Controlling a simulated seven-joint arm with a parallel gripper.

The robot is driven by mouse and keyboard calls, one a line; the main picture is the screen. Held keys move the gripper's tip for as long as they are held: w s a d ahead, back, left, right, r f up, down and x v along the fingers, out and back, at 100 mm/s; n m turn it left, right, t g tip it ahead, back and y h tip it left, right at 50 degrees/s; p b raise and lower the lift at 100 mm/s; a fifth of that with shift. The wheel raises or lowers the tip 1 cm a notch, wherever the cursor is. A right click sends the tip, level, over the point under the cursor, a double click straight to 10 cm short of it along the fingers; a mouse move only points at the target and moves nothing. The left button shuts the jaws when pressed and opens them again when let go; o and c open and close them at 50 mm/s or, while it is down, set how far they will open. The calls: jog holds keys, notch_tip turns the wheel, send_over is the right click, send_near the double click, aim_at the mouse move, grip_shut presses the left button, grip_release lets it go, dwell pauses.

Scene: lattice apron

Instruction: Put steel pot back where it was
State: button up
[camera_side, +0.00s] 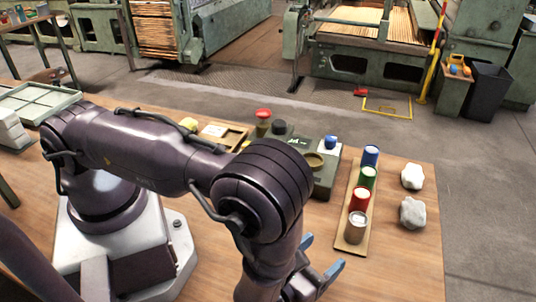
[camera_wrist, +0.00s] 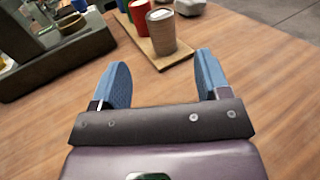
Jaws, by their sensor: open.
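The steel pot (camera_side: 356,227), a grey-brown can with a pale top, stands upright at the near end of a narrow wooden board (camera_side: 346,208). In the wrist view the pot (camera_wrist: 162,33) is just beyond the fingertips, roughly centred between them. Red (camera_side: 360,199), green (camera_side: 367,178) and blue (camera_side: 371,157) pots stand behind it in a row on the same board. My gripper (camera_side: 320,256) has blue fingers, spread apart and empty, left of and nearer than the pot.
A green-grey control box (camera_side: 325,178) with knobs stands left of the board. Two whitish lumps (camera_side: 412,213) lie to its right. A wooden tray (camera_side: 229,138) and a red-topped item (camera_side: 263,115) are farther back. The table (camera_side: 400,265) is clear at the front right.

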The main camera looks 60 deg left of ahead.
jog(key=s+a+r+n+g+y, duration=0.1)
jog(key=a+r+n+g+y, duration=0.6)
jog(key=a+r+n+g, duration=1)
jog(key=s+r+n+t+h, duration=0.5)
jog(key=s+r+n+h, duration=0.6)
jog(key=r+n, duration=0.3)
jog(key=shift+r+n+h, duration=0.25)
jog(key=shift+n+h, duration=0.35)
jog(key=shift+n, duration=0.2)
jog(key=shift+c, duration=0.4)
